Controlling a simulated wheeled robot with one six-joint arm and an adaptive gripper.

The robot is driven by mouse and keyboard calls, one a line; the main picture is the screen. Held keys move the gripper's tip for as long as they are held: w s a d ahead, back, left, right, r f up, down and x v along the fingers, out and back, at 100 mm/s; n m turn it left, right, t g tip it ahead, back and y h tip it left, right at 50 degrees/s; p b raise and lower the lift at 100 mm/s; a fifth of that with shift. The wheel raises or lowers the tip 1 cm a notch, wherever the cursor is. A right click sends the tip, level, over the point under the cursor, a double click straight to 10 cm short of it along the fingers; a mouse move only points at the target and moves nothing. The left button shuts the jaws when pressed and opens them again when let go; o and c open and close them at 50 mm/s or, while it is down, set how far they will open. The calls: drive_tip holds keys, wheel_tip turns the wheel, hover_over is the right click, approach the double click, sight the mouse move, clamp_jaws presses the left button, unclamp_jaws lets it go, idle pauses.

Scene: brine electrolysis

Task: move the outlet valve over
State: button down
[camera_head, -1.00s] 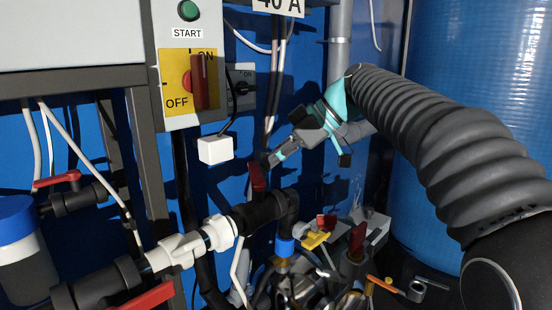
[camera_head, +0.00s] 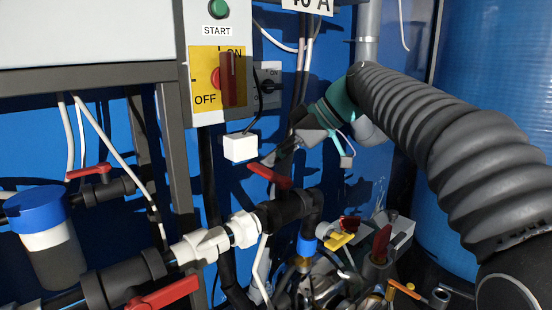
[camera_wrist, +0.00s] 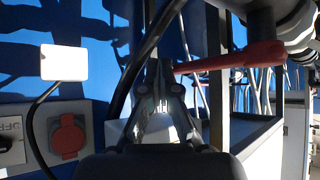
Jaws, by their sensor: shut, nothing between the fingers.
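A red valve handle (camera_head: 270,176) sits on the black pipe elbow (camera_head: 290,207) in the middle of the head view. The handle lies slantwise, its free end up and to the left. It also shows in the wrist view as a long red lever (camera_wrist: 230,60) to the right of the fingers. My gripper (camera_head: 273,157) is shut and empty, just above the handle in the head view. In the wrist view my gripper's fingertips (camera_wrist: 160,70) are together, close to the lever's left end. I cannot tell whether they touch it. No label marks which valve is the outlet.
Other red handles are at left (camera_head: 88,172), bottom (camera_head: 163,293) and lower right (camera_head: 381,243). A white box (camera_head: 240,147) on a black cable hangs left of my gripper. The switch panel (camera_head: 218,75) is above it. A blue barrel (camera_head: 490,80) stands at right.

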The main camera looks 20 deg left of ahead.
drive_tip(key=shift+s, duration=0.1)
idle(0.5)
drive_tip(key=shift+s+d+b, duration=0.45)
drive_tip(key=shift+s+b, duration=0.05)
drive_tip(key=shift+b, duration=0.1)
drive_tip(key=w+d+r+p, duration=0.3)
drive_tip(key=w+d+r, duration=0.3)
drive_tip(key=w, duration=0.4)
drive_tip(key=s+d+f+m+t+h, duration=0.1)
drive_tip(key=s+d+m+t+h, duration=0.15)
drive_tip(key=d+m, duration=0.55)
drive_tip(key=s+d+f+m+t+h, duration=0.5)
drive_tip(key=s+d+f+m, duration=0.7)
drive_tip(key=s+d+f, duration=1.2)
drive_tip(key=shift+s+d+f+h, duration=0.3)
drive_tip(key=shift+d+f+h, duration=0.05)
drive_tip(key=shift+f+h, duration=0.6)
